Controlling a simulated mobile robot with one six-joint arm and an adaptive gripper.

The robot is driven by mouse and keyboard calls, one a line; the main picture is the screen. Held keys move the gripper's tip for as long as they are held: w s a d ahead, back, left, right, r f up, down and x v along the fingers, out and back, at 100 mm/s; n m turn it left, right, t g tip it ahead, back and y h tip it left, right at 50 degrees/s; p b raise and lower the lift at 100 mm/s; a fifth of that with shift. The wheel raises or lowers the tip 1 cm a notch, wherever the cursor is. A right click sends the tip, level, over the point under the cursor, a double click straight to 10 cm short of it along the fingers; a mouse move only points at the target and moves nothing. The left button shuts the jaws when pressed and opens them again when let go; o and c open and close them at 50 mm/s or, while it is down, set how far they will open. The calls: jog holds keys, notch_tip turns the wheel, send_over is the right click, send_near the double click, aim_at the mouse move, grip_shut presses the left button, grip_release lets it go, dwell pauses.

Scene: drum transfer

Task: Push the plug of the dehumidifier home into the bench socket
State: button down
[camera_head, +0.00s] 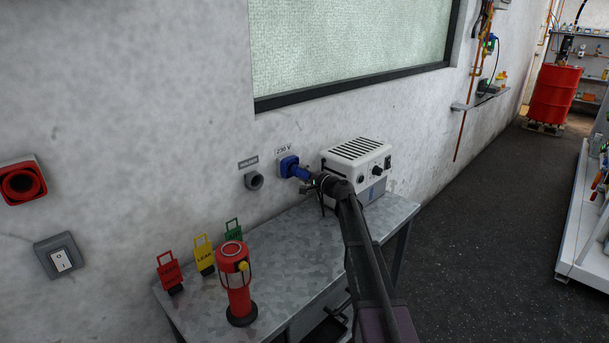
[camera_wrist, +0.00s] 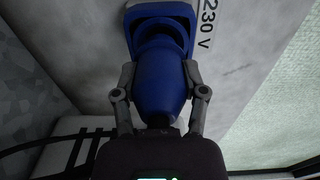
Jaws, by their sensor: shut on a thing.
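The blue plug (camera_wrist: 158,82) is between the two fingers of my gripper (camera_wrist: 158,92), which is shut on it. The plug points at the blue bench socket (camera_head: 288,166) on the wall, under a "230 V" label. In the wrist view the plug's front end meets the socket (camera_wrist: 160,14) opening; how deep it sits cannot be told. The white dehumidifier (camera_head: 357,160) stands on the bench to the right of the socket, with dark vents on top and knobs on its front. In the head view my gripper (camera_head: 309,180) and arm partly cover its left side.
A window (camera_head: 350,45) is above. A red drum (camera_head: 555,93) stands far right.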

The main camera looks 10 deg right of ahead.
aim_at(297, 170)
jog(key=shift+x, duration=1.5)
dwell(0.6)
jog(key=shift+c, duration=0.3)
grip_release()
jog(key=shift+r, duration=0.1)
jog(key=shift+s, duration=0.1)
jog(key=v, duration=1.2)
jog(key=shift+a, duration=0.1)
dwell(0.4)
